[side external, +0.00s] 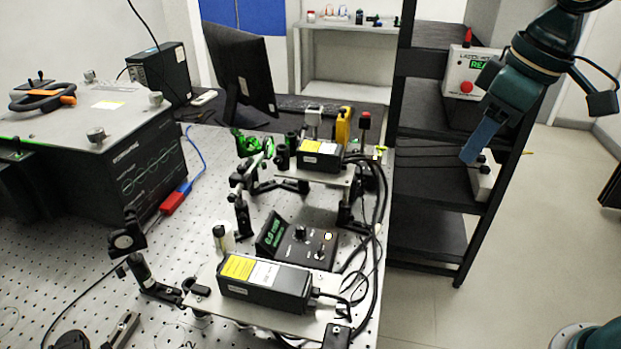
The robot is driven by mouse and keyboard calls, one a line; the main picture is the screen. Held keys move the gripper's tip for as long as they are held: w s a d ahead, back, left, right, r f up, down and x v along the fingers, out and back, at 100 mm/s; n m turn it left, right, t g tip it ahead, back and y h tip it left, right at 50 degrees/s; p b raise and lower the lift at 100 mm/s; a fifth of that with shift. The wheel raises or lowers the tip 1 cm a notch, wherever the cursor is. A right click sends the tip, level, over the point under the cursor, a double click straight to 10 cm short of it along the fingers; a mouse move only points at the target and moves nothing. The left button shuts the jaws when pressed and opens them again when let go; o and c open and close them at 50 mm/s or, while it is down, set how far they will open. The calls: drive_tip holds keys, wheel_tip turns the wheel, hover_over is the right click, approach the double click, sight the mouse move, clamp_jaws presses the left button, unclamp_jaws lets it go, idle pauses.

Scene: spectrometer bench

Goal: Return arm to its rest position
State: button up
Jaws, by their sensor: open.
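My gripper (481,141) hangs at the upper right, at the end of my dark green arm, with its blue-grey finger pointing down and left. It is in the air in front of the black shelf rack, clear of the optical bench (60,262). The jaws are open, and I see nothing held between them. From this side the fingers overlap, so the gap between them is hidden.
The perforated bench carries two black laser boxes (265,283) (320,155), a controller with a green display (297,243), optic mounts and cables. A large black instrument (125,165) stands left. The black shelf rack (425,213) holds a white box with a red button (466,88).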

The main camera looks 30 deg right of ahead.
drive_tip(key=s+d+f+m+t, duration=0.2)
drive_tip(key=s+d, duration=0.5)
drive_tip(key=s, duration=0.4)
drive_tip(key=shift+s+f+m+h, duration=0.2)
drive_tip(key=shift+f+m+h, duration=0.2)
drive_tip(key=shift+f+m, duration=0.65)
